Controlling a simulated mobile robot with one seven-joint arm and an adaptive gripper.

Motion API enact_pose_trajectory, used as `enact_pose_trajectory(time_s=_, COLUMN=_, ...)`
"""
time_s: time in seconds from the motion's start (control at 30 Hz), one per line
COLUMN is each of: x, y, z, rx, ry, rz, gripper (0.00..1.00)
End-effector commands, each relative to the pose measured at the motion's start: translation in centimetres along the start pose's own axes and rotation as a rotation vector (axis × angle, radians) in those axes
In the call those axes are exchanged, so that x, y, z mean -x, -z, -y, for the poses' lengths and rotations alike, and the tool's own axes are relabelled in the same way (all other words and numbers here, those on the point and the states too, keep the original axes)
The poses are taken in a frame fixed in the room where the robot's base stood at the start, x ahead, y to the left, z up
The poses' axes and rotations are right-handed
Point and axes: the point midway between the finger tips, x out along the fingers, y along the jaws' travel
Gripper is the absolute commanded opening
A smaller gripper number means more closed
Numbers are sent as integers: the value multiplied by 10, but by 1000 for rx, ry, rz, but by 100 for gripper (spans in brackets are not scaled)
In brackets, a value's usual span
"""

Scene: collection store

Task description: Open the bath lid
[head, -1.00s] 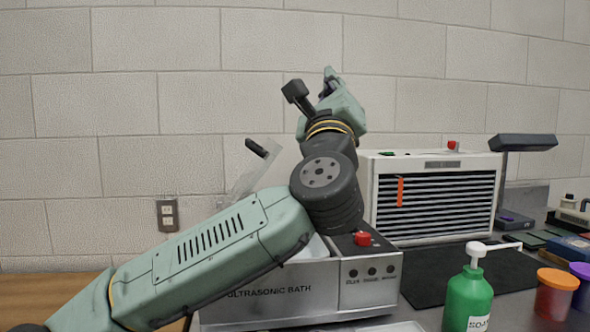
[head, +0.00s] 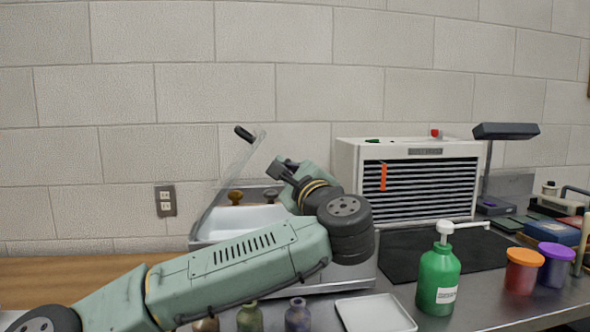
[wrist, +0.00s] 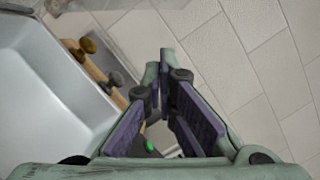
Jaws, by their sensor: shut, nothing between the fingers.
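The ultrasonic bath shows as an open white basin (head: 243,218) behind my arm, and its inside fills the left of the wrist view (wrist: 45,95). Its clear lid (head: 232,165) stands raised and tilted on the left side, with a black handle (head: 244,133) at its upper end. My gripper (head: 277,168) is past the bath's right part, apart from the lid handle and to its right. In the wrist view my gripper's fingers (wrist: 164,68) meet at the tips with nothing between them. My arm hides the bath's front and most of its control panel.
A white slatted unit (head: 410,180) stands right of the bath. A green soap bottle (head: 438,278), an orange-lidded jar (head: 522,270) and a white tray (head: 375,314) are in front. Small bottles (head: 249,317) stand near my arm.

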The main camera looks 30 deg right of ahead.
Motion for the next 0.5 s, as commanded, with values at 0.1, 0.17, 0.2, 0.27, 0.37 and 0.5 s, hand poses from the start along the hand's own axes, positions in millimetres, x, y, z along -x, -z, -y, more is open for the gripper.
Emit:
enact_pose_trajectory(time_s=0.1, x=-21, y=-8, z=3, rx=0, ry=0, rz=4, gripper=0)
enact_pose_trajectory(time_s=0.17, x=-22, y=-19, z=2, rx=0, ry=-1, rz=4, gripper=0)
enact_pose_trajectory(time_s=0.2, x=-23, y=-24, z=2, rx=0, ry=-1, rz=4, gripper=0)
enact_pose_trajectory(time_s=0.27, x=-24, y=-30, z=2, rx=-1, ry=0, rz=3, gripper=0)
enact_pose_trajectory(time_s=0.37, x=-26, y=-36, z=0, rx=-1, ry=0, rz=2, gripper=0)
enact_pose_trajectory(time_s=0.5, x=-26, y=-39, z=0, rx=-1, ry=1, rz=0, gripper=0)
